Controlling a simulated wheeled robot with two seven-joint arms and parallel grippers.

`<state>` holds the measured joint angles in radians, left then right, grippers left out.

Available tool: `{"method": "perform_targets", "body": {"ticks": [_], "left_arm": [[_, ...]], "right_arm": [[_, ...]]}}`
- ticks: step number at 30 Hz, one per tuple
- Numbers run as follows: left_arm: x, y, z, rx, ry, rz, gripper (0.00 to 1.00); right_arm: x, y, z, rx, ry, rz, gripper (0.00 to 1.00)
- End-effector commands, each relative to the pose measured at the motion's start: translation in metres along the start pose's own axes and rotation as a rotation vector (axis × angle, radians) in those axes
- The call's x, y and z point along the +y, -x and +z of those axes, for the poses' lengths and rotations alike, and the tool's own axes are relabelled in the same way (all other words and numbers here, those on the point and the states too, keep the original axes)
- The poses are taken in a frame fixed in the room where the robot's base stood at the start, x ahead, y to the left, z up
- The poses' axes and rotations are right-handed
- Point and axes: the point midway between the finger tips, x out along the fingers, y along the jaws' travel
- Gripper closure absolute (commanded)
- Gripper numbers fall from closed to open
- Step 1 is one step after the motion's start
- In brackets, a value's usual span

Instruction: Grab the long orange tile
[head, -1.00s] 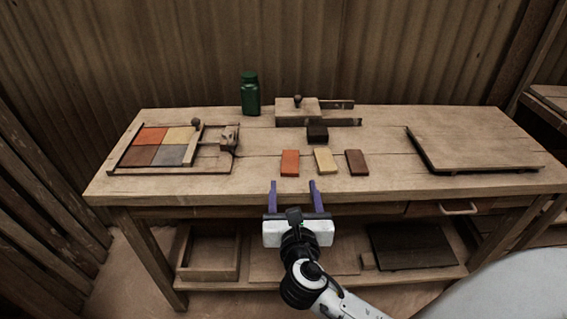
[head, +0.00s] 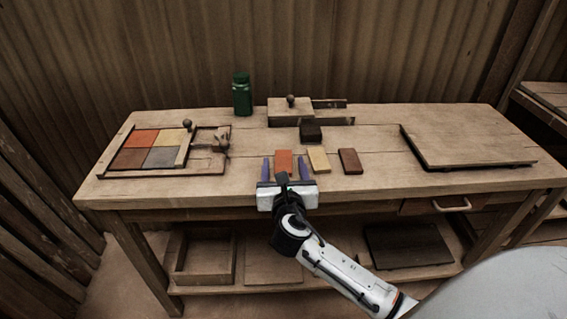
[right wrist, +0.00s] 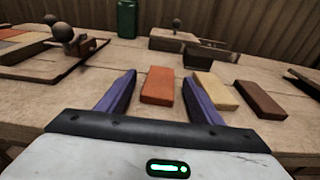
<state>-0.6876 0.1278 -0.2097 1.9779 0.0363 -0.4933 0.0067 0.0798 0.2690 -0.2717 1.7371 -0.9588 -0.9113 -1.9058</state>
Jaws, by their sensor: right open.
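The long orange tile (head: 283,160) lies on the bench top, leftmost of a row of three loose tiles. In the right wrist view the orange tile (right wrist: 158,86) lies just beyond and between the fingertips. My right gripper (head: 285,168) is open, its two purple fingers pointing at the tile from the bench's front edge, with nothing held. The same gripper (right wrist: 159,85) fills the bottom of the right wrist view. My left gripper is not in view.
A yellow tile (head: 318,159) and a brown tile (head: 350,161) lie right of the orange one. A dark block (head: 311,133) and a wooden press (head: 290,110) stand behind. A framed tray of coloured tiles (head: 110,173) is left, a green bottle (head: 242,94) behind, a wooden board (head: 465,145) right.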

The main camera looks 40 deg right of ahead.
Motion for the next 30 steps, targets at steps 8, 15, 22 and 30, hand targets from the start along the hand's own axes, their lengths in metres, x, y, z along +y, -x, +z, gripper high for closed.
{"method": "perform_targets", "body": {"ticks": [8,15,22,30], "left_arm": [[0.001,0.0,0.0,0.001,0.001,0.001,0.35],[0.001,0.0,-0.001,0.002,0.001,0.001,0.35],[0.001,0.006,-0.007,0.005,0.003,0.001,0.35],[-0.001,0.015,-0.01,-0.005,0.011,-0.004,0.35]], "right_arm": [[0.0,0.0,0.0,0.0,0.0,0.0,0.75],[0.0,0.001,0.001,-0.002,0.0,0.0,0.89],[0.0,0.003,0.021,-0.006,-0.001,0.001,0.89],[0.0,0.011,0.076,-0.005,-0.002,0.001,0.89]]}}
